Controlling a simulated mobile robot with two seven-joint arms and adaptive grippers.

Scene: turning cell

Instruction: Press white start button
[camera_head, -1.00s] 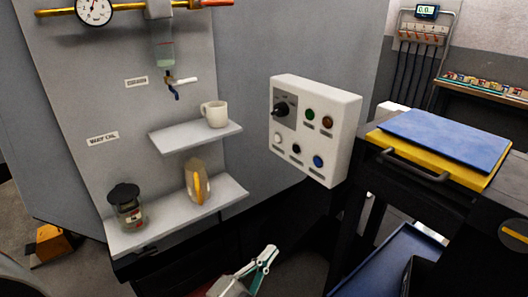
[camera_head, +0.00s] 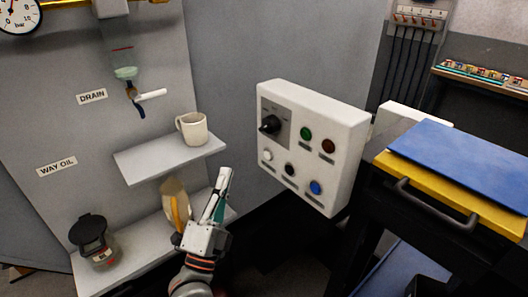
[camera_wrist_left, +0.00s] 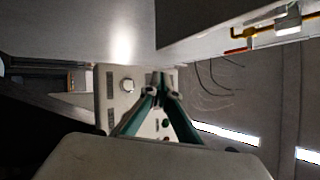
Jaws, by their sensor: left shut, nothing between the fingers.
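The white button (camera_head: 267,155) is at the lower left of the control box (camera_head: 343,130), below a black rotary knob (camera_head: 270,124). Green, brown, black and blue buttons sit to its right. My left gripper (camera_head: 222,178) is shut and empty, pointing up, left of the box and apart from it in the head view. In the left wrist view the shut fingertips (camera_wrist_left: 159,92) overlap the box face (camera_wrist_left: 112,110) and hide part of it. A round pale button, apparently the white one (camera_wrist_left: 127,85), shows just left of the tips. My right gripper is not in view.
Left of the box, a white mug (camera_head: 192,128) stands on the upper shelf (camera_head: 150,163). A dark-lidded jar (camera_head: 92,238) and a yellowish item (camera_head: 174,203) stand on the lower shelf. A dark cart with a blue-topped yellow item (camera_head: 465,160) stands right of the box.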

